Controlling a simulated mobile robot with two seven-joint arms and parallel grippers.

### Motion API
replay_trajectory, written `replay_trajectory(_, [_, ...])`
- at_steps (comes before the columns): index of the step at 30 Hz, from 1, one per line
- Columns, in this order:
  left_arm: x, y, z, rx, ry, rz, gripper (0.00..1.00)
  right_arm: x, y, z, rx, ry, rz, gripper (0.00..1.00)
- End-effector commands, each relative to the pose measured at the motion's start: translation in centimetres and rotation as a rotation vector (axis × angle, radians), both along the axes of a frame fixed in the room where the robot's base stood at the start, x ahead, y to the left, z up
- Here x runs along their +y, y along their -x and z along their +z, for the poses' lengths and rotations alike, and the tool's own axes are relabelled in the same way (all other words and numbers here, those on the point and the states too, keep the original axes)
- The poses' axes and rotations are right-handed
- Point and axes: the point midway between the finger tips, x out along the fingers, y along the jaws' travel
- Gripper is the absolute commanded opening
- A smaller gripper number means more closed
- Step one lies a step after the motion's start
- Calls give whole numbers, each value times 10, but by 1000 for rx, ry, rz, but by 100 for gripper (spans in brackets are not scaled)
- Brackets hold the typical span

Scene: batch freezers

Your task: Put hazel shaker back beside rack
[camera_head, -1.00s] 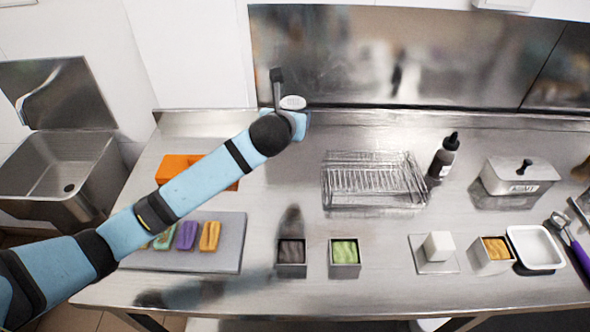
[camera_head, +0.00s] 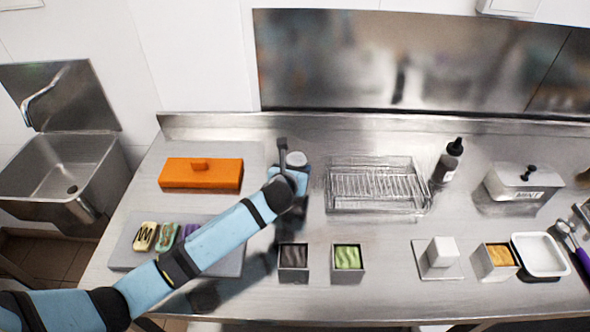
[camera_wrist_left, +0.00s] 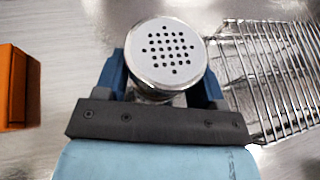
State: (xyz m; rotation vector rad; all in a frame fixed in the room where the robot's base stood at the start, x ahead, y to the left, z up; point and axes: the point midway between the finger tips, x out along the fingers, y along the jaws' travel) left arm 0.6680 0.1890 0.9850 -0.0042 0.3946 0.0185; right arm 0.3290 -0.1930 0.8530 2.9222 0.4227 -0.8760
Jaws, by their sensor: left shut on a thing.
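The hazel shaker is a small cylinder with a pale perforated lid; its top (camera_head: 297,159) shows at my left gripper (camera_head: 290,172) in the head view. In the left wrist view the shaker (camera_wrist_left: 165,55) is upright between the two blue fingers of my left gripper (camera_wrist_left: 163,82), which is shut on it. The wire rack (camera_head: 375,184) stands just to the right of the shaker, with a narrow gap between them. The rack (camera_wrist_left: 270,75) also shows at the right of the wrist view. The shaker's base is hidden, so I cannot tell whether it touches the counter. My right gripper is not in view.
An orange box (camera_head: 201,174) lies left of the gripper. A grey board (camera_head: 228,262) with several coloured bars is in front of it. Two small tins, dark (camera_head: 293,258) and green (camera_head: 347,257), stand in front. A dark bottle (camera_head: 447,163) stands right of the rack.

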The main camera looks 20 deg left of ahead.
Motion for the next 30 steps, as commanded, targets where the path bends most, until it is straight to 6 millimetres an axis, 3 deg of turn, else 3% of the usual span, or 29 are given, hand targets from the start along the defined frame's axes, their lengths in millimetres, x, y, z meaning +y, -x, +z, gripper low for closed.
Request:
replay_trajectory(8, [0,0,0,-1,-1,0,39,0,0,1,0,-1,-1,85])
replay_trajectory(9, [0,0,-1,-1,-1,0,66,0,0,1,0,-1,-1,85])
replay_trajectory(12, [0,0,-1,-1,0,0,89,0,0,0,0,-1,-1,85])
replay_trajectory(23, [0,2,2,-1,0,0,89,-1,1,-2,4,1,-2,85])
replay_trajectory(30, [-1,41,18,-1,-1,-1,89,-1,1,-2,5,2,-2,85])
